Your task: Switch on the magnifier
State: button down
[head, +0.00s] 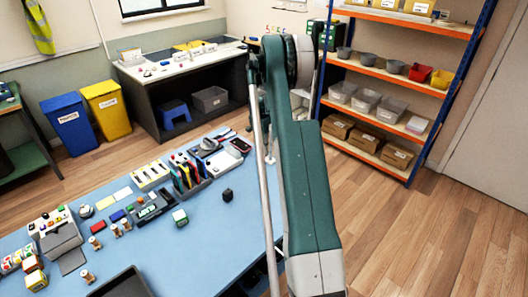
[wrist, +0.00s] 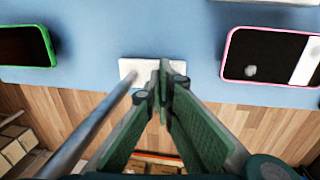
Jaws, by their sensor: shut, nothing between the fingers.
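My gripper (wrist: 165,75) points at the edge of the blue table in the wrist view, its fingers together and empty. A small white flat piece (wrist: 135,70) lies behind the fingertips at the table edge, partly hidden by them. A silver rod (wrist: 90,130) slants down left from near it. In the head view a long silver rod (head: 264,190) runs beside my arm. I cannot tell whether the rod or white piece belongs to the magnifier. No lens or switch is clearly visible. My arm hides part of the table's right side in the head view.
A green-edged phone (wrist: 25,46) and a pink-edged phone (wrist: 265,55) lie either side of my gripper. The blue table (head: 215,245) holds a rack of coloured phones (head: 187,177) and several small items. Shelves (head: 400,90) stand behind, right.

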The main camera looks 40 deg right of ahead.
jog(key=shift+f, duration=0.15)
jog(key=shift+w, duration=0.7)
notch_tip(320, 180, up, 14)
jog(key=w+p, duration=0.1)
jog(key=w, duration=0.1)
jog(key=shift+p, duration=0.3)
dwell(0.6)
